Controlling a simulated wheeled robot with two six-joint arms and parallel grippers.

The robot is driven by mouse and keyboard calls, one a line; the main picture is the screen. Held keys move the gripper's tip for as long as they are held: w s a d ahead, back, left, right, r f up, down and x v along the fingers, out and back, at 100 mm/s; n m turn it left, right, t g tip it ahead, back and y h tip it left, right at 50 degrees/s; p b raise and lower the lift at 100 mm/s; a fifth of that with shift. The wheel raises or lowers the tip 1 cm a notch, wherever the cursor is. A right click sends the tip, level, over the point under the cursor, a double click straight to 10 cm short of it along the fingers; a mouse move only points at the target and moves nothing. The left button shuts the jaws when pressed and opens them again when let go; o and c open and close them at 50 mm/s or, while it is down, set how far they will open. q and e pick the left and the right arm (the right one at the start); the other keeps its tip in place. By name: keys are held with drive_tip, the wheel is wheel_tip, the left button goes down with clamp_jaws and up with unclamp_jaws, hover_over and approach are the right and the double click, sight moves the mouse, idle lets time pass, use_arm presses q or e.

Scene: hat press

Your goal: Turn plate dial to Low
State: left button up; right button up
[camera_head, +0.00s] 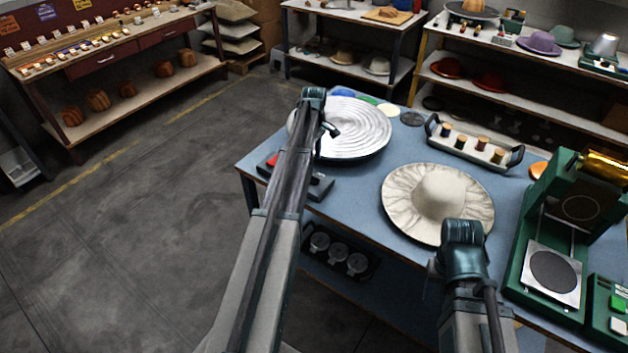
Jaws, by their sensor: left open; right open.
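A round pale plate (358,128) with concentric rings lies at the far left of the blue table. My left arm crosses in front of its left side. My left gripper (328,130) is open over the left part of the plate. A low dark box (319,187) with a red part lies at the plate's near side, partly hidden by my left arm. I cannot make out a dial or its setting. My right gripper (434,274) is open near the table's front edge, close to a cream wide-brimmed hat (437,200); its fingers are hard to see.
The blue table (365,210) also bears a tray of thread spools (474,144) and a green press (553,240) at the right. A green box with buttons (609,312) stands right of the press. Shelves with hats stand behind. Open floor lies to the left.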

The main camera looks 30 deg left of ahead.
sight(314, 176)
use_arm(q)
wheel_tip(314, 176, down, 8)
drive_tip(key=b, duration=0.6)
drive_tip(key=shift+b, duration=0.4)
clamp_jaws()
